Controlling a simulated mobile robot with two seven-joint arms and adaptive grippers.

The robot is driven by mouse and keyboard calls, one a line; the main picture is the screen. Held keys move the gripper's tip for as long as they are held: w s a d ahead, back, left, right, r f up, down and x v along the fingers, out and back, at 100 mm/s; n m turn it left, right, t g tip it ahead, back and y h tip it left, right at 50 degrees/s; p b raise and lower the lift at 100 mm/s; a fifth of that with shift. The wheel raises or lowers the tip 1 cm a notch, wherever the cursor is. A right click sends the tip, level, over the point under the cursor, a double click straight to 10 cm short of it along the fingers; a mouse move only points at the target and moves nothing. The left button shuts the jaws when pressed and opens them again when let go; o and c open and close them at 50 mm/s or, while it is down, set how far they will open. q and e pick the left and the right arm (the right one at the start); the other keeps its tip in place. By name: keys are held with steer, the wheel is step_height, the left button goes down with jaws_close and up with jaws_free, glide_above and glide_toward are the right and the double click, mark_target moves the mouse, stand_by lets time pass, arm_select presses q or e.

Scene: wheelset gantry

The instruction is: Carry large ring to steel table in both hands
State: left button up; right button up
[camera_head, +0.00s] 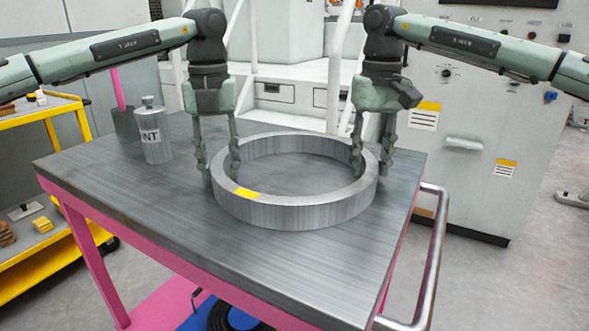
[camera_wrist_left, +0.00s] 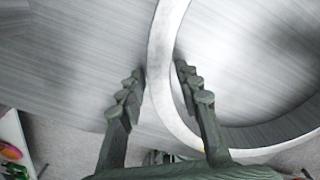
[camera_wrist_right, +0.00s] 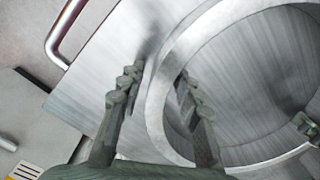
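The large ring (camera_head: 295,214) is a grey brushed-metal hoop with a yellow patch on its front left. It appears to lie flat on the steel-topped table (camera_head: 130,195). My left gripper (camera_head: 219,172) points down over the ring's left side, one finger outside and one inside the wall. My right gripper (camera_head: 371,174) straddles the right side the same way. Both look open around the wall. In the left wrist view the ring wall (camera_wrist_left: 160,60) passes between the fingers with little gap. In the right wrist view a gap shows beside the ring wall (camera_wrist_right: 157,100).
A metal canister (camera_head: 156,135) stands at the table's back left, near a dark green item (camera_head: 125,124). A yellow cart (camera_head: 40,260) is at the left. A tubular handle (camera_head: 431,255) is on the table's right end. A grey cabinet (camera_head: 470,130) stands behind. The table front is clear.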

arm_select(q)
jaws_close()
arm_select(e)
jaws_close()
arm_select(q)
steer(key=shift+r, duration=0.2)
arm_select(e)
steer(key=shift+r, duration=0.2)
